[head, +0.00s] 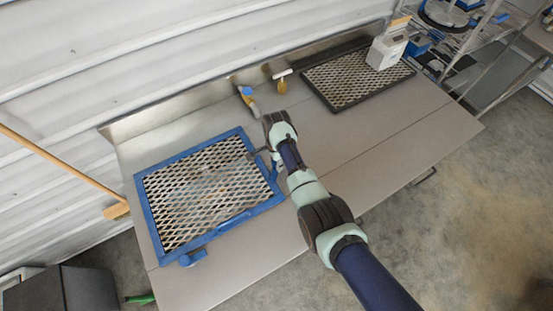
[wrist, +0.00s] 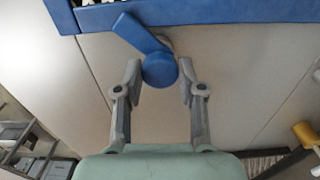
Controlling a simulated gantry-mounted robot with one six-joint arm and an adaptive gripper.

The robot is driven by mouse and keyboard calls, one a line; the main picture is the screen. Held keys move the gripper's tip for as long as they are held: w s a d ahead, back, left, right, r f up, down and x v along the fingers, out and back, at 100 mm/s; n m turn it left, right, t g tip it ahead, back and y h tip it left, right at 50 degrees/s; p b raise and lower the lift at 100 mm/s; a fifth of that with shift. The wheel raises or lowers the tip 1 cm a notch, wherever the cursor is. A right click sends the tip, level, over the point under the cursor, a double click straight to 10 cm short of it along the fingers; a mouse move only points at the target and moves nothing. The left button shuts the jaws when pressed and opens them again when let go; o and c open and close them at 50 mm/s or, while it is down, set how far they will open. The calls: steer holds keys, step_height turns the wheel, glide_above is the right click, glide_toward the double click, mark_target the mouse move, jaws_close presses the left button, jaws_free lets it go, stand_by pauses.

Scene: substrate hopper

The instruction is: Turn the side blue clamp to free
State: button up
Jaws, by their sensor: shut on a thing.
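The side blue clamp (wrist: 160,68) has a round knob and a flat lever. In the wrist view the lever slants up and left, its end overlapping the edge of the blue frame (wrist: 200,14). My gripper (wrist: 161,75) has its fingers on either side of the knob and is shut on it. In the head view the blue frame (head: 150,216) surrounds a mesh screen (head: 205,190). My gripper (head: 262,155) is at the frame's right side, and the side clamp (head: 274,168) is small and partly hidden there. Another blue clamp (head: 193,258) sits at the frame's front edge.
A dark-framed mesh screen (head: 335,102) with a white box (head: 386,52) on it lies at the back right. A blue-and-yellow tool (head: 247,93) and a yellow-handled brush (head: 282,85) stand by the back wall. The grey table (head: 400,125) is clear at right.

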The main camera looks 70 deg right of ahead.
steer(key=n, duration=0.4)
steer(key=shift+n+p, duration=0.3)
steer(key=shift+p, duration=0.1)
steer(key=shift+n, duration=2.3)
steer(key=o, duration=1.1)
step_height(320, 180, up, 12)
